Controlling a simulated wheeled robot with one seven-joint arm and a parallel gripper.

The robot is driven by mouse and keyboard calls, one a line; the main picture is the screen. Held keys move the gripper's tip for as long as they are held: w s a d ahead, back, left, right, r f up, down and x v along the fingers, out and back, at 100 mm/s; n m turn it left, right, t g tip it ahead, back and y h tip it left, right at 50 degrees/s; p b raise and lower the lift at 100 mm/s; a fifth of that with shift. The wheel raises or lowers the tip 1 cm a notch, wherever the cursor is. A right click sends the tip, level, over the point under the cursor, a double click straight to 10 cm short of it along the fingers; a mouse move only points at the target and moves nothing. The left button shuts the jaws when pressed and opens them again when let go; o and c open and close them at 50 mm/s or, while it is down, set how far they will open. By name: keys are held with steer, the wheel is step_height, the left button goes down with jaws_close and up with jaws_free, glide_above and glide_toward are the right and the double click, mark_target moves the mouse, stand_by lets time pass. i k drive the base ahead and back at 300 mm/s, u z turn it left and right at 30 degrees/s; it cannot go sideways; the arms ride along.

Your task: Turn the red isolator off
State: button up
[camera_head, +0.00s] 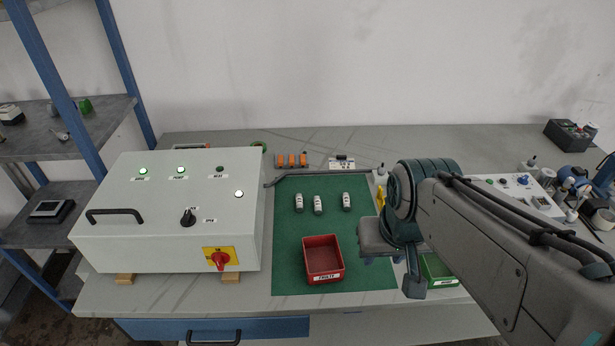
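The red isolator (220,259) is a red rotary handle on a yellow plate, low on the right of the front of a white control box (160,228). Its exact angle is too small to tell. My arm reaches in from the right. My gripper (413,284) points down over the right edge of the green mat, well to the right of the isolator and apart from it. A fingertip shows near the green bin, but the gap between the fingers is hidden, so I cannot tell if it is open.
A red bin (323,277) and several small white cylinders (318,204) stand on the green mat (290,240) between box and arm. A green bin (438,271) is partly behind my gripper. The box also has a black handle (115,213), a black knob (188,217) and lit lamps.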

mark_target(220, 259)
steer(key=k, duration=0.5)
steer(key=u, duration=1.15)
steer(key=i, duration=0.4)
steer(key=z, duration=1.55)
steer(key=k, duration=0.75)
steer(key=u, duration=0.45)
